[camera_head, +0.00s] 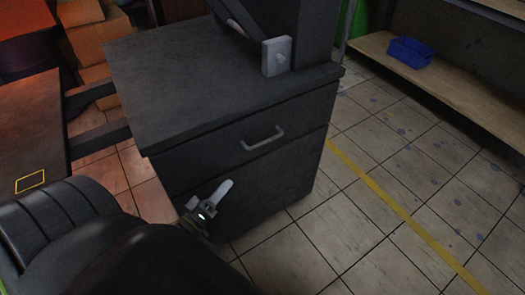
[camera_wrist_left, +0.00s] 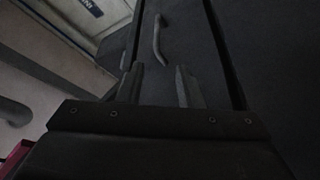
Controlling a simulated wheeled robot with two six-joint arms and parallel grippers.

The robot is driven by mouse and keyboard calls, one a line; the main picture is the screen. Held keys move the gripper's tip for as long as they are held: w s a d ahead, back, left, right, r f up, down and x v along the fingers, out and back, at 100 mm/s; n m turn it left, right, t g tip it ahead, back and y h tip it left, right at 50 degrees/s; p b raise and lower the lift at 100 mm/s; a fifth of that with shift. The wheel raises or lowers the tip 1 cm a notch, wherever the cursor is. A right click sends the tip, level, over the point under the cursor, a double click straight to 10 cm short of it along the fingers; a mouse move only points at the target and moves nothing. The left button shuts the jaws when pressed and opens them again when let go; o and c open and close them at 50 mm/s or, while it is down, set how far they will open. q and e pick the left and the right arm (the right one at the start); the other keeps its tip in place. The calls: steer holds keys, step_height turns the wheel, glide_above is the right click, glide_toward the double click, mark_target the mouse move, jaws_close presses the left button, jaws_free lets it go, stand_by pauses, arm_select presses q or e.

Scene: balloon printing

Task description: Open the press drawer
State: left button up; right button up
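The press drawer (camera_head: 230,145) is the front panel under the top of a dark cabinet (camera_head: 215,75), and it is shut. Its grey bar handle (camera_head: 262,138) sits on the panel; it also shows in the left wrist view (camera_wrist_left: 158,40). My left gripper (camera_head: 211,205) is in front of the cabinet, below and left of the handle, apart from it. In the left wrist view the two fingers of my left gripper (camera_wrist_left: 158,82) stand apart with nothing between them, and the handle lies beyond their tips. My right gripper is not seen.
A low wooden shelf (camera_head: 450,75) with a blue bin (camera_head: 410,51) stands at the back right. Cardboard boxes (camera_head: 88,40) are stacked at the back left. A yellow line (camera_head: 385,200) crosses the tiled floor, which is clear right of the cabinet.

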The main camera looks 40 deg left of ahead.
mark_target(262, 144)
arm_select(q)
steer(key=x, duration=1.7)
steer(key=shift+w+d+r, duration=0.15)
steer(key=shift+w, duration=0.05)
jaws_close()
